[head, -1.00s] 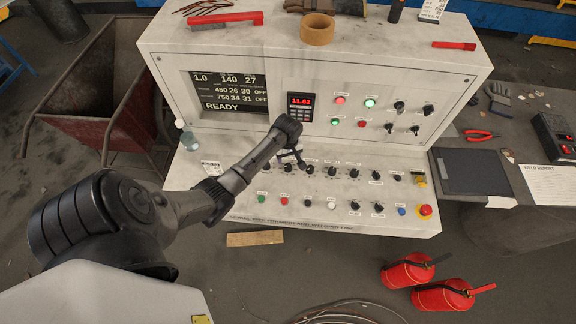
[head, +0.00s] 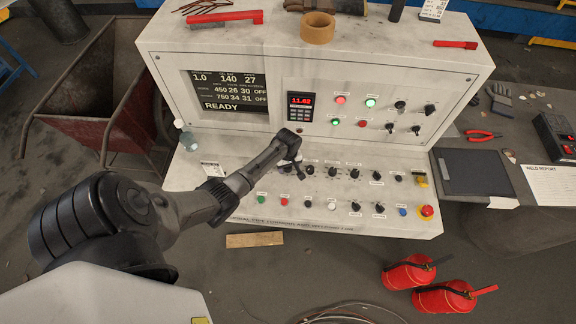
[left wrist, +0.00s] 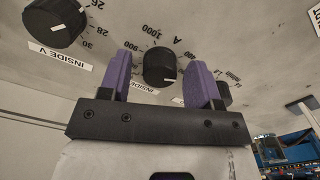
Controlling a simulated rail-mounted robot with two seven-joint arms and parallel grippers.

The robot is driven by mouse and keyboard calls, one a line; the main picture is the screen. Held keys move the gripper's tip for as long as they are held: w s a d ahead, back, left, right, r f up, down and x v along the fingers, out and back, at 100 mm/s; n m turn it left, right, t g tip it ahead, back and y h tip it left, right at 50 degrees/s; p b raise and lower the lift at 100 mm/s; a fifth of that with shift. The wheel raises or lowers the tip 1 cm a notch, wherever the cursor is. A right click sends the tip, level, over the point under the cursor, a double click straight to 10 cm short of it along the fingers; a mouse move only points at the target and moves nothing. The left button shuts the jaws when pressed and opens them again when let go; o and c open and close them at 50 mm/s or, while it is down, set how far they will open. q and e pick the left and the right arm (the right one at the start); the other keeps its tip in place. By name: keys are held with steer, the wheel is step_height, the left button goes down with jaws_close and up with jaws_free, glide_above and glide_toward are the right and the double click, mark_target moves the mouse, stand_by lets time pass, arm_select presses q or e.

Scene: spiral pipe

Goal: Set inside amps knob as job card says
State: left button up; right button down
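My left gripper (head: 297,168) is over the upper knob row of the sloped panel (head: 225,180). In the left wrist view its purple fingers (left wrist: 160,78) are open, one on each side of a black knob (left wrist: 160,67), with gaps on both sides. That knob has a white pointer mark and a scale showing 900 and 1000; its label is partly hidden, with "INSIDE" readable. The knob labelled INSIDE V (left wrist: 55,22) is to its left. The screen (head: 228,92) shows READY, with one row reading 450 26 30 OFF. My right gripper is not in view.
Neighbouring knobs (head: 354,174) stand close along the row, with coloured buttons (head: 262,197) below. A red emergency button (head: 427,212) is at the panel's right end. A keypad with red display (head: 300,107) is on the upright face. A weld report sheet (head: 553,184) lies on the right table.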

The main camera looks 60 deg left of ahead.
arm_select(q)
steer(key=c, duration=0.8)
